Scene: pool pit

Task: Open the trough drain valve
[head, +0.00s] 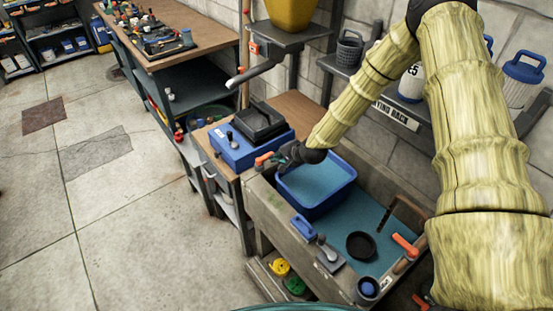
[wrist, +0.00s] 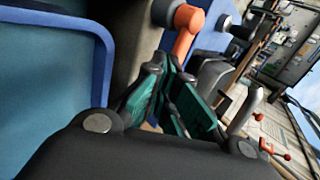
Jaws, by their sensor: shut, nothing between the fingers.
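The grey trough (head: 268,207) stands against the wall, with a blue water-filled tub (head: 345,193) inside it. An orange-handled lever (head: 264,158) is at the trough's far left end; in the wrist view its orange handle (wrist: 187,27) is just beyond my fingers. A second orange handle (head: 405,245) is at the trough's right side. I cannot tell from any label which one is the drain valve. My gripper (head: 284,158) is beside the far lever, over the tub's far left corner. Its teal-padded fingers (wrist: 172,80) are shut and empty; contact with the handle is unclear.
A blue case with a black top (head: 240,148) stands on the bench just beyond the trough. A black round dish (head: 361,245) and a blue-handled tool (head: 303,227) are near the trough's front. A drying rack shelf (head: 400,115) runs along the wall. The floor at left is open.

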